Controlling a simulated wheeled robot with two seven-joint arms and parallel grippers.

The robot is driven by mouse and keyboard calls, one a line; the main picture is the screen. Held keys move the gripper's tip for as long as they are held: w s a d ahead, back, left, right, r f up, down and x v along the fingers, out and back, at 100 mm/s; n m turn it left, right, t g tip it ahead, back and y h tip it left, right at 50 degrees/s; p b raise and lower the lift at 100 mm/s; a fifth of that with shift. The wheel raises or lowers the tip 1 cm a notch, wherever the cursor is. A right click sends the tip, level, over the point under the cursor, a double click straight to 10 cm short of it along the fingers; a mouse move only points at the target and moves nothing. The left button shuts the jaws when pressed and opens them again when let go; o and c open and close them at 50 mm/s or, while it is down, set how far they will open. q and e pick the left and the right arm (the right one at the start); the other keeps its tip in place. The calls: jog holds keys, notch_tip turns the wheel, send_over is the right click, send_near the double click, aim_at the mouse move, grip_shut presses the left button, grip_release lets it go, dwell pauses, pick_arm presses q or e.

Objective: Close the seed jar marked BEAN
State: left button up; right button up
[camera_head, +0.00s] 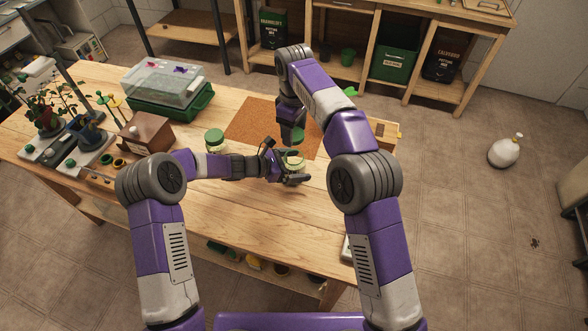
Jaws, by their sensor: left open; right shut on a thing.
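A jar (297,167) with pale contents stands on the wooden table near the cork mat, partly hidden by my grippers. A green lid (294,154) shows at its top; I cannot tell whether it is seated or just above the rim. My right gripper (293,146) points down from above and is shut on the lid. My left gripper (288,176) is open low beside the jar, its fingers on either side of it as far as I can see. A second jar (214,141) with a green lid stands to the left. No label is readable, so I cannot tell which is BEAN.
The cork mat (246,118) lies behind the jars. The front of the table (250,215) is clear.

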pick_arm(q)
jog(key=shift+w+d+f, duration=0.15)
jog(key=shift+d, duration=0.15)
jog(key=shift+c, duration=0.2)
jog(key=c, duration=1.4)
pick_arm(e)
send_over(294, 149)
jog(key=s, duration=0.3)
jog(key=shift+w+d+f, duration=0.1)
jog(key=shift+w+f, duration=0.05)
jog(key=shift+f, duration=1.1)
jog(key=shift+w+f, duration=0.1)
jog(key=shift+f, duration=1.15)
jog(key=shift+f, duration=0.9)
jog(key=shift+f, duration=0.6)
pick_arm(q)
grip_shut()
pick_arm(e)
jog(key=m, duration=0.3)
jog(key=shift+m, duration=0.3)
